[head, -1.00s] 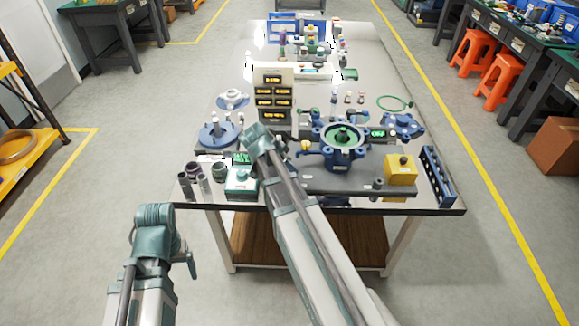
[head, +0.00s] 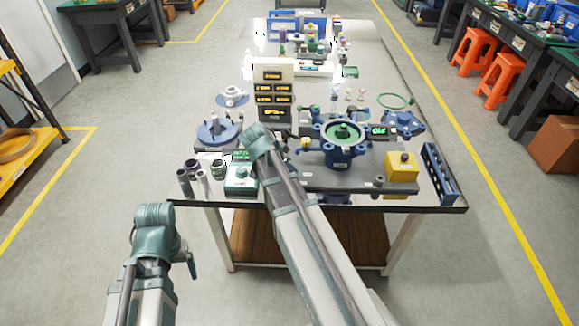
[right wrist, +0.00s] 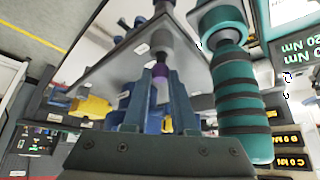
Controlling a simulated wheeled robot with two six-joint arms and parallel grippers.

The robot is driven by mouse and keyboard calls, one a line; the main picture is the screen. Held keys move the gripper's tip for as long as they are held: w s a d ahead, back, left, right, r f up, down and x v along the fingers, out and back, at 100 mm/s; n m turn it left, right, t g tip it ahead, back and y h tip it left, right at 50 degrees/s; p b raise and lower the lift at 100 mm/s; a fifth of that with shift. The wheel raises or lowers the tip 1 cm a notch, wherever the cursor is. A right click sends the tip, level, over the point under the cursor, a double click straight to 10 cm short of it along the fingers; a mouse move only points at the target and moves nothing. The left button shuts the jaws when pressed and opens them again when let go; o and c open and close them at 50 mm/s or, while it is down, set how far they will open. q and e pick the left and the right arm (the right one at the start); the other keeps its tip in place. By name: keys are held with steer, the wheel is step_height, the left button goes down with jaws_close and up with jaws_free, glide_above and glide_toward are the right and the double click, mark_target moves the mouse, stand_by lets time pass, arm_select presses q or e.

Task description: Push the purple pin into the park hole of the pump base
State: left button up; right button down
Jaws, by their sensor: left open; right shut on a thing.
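The purple pin (right wrist: 160,72) shows in the right wrist view between the two fingers of my right gripper (right wrist: 159,95), which is shut on it. A grey cylindrical part lies in line with the pin's far end; I cannot tell whether they touch. In the head view my right wrist hides the right gripper's fingers and the pin. The blue pump base (head: 341,158) with a green centre stands on a dark plate, to the right of my right wrist. The park hole cannot be made out. My left gripper (head: 192,262) is open and empty, in front of the table's left corner.
A teal ribbed handle (right wrist: 240,95) stands close beside the right gripper. The display stack (head: 273,95) is behind my right wrist. A teal-and-white box (head: 240,181) and several small cylinders lie left of it. A yellow box (head: 401,166) and blue rack (head: 438,172) are at right.

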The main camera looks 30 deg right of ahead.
steer(key=shift+f+b, duration=0.8)
steer(key=shift+f, duration=0.1)
stand_by(0.9)
steer(key=c, duration=0.6)
jaws_free()
steer(key=shift+c, duration=0.2)
steer(key=shift+r, duration=0.1)
step_height(320, 180, up, 9)
steer(key=p, duration=0.9)
steer(key=s+a+f+n+y, duration=0.1)
steer(key=s+a+n, duration=0.4)
steer(key=a, duration=0.5)
steer(key=s+a+f+n+g+y, duration=0.1)
steer(key=s+a+n+y, duration=0.1)
steer(key=s+a+n, duration=0.4)
steer(key=s+a+f+n+y, duration=0.1)
steer(key=s+a+n, duration=0.4)
steer(key=a, duration=0.8)
steer(key=n+y, duration=0.1)
steer(key=n, duration=0.2)
steer(key=shift+s+a+g, duration=0.2)
steer(key=shift+a+g, duration=0.15)
steer(key=shift+g, duration=0.05)
